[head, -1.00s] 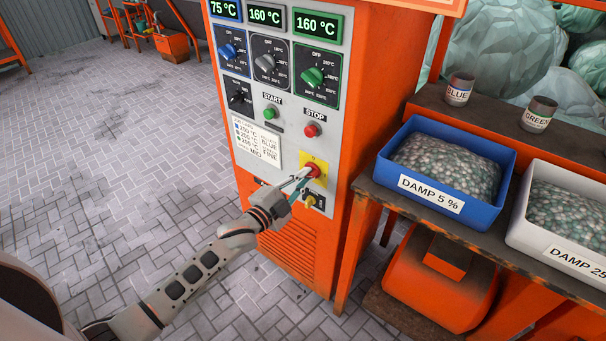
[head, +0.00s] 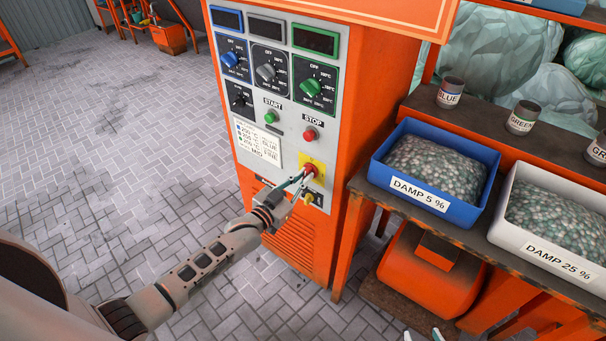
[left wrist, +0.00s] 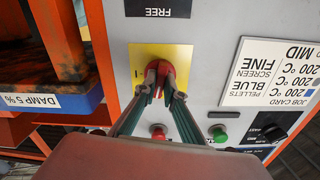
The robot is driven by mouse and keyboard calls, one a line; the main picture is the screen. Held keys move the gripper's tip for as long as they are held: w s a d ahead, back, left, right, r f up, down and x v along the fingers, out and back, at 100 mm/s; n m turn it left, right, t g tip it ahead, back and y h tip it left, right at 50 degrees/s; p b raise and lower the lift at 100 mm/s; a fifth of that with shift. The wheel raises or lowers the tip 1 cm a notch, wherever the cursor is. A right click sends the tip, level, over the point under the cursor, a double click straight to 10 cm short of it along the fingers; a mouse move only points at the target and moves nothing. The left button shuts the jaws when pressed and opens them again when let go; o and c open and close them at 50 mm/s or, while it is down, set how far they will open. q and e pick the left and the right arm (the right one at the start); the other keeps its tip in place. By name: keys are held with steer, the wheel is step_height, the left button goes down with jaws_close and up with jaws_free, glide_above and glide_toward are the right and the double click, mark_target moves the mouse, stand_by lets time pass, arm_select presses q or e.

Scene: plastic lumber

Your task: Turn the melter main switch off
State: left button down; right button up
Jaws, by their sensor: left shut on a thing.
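The red melter main switch (head: 311,170) sits on a yellow plate low on the front of the grey and orange control cabinet (head: 350,120). My left gripper (head: 303,179) is shut on the red knob, with a finger on each side of it. The left wrist view shows the same grip on the switch (left wrist: 160,66), upside down. The fingers hide part of the knob. The three displays (head: 266,29) at the cabinet's top are dark. Two tips of my right gripper (head: 422,336) show apart at the bottom edge; the space between them looks empty.
A green START button (head: 270,116) and a red STOP button (head: 310,134) are above the switch. A yellow knob (head: 309,198) is just below it. A blue bin (head: 425,201) and a white bin (head: 540,248) stand on a bench at the right.

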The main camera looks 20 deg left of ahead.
arm_select(q)
steer(key=shift+n+p, duration=0.4)
steer(key=shift+n, duration=0.6)
steer(key=c, duration=2.1)
jaws_free()
steer(key=shift+c, duration=0.2)
steer(key=shift+s, duration=0.15)
steer(key=v, duration=1.1)
steer(key=shift+s+a, duration=0.15)
steer(key=shift+s, duration=0.25)
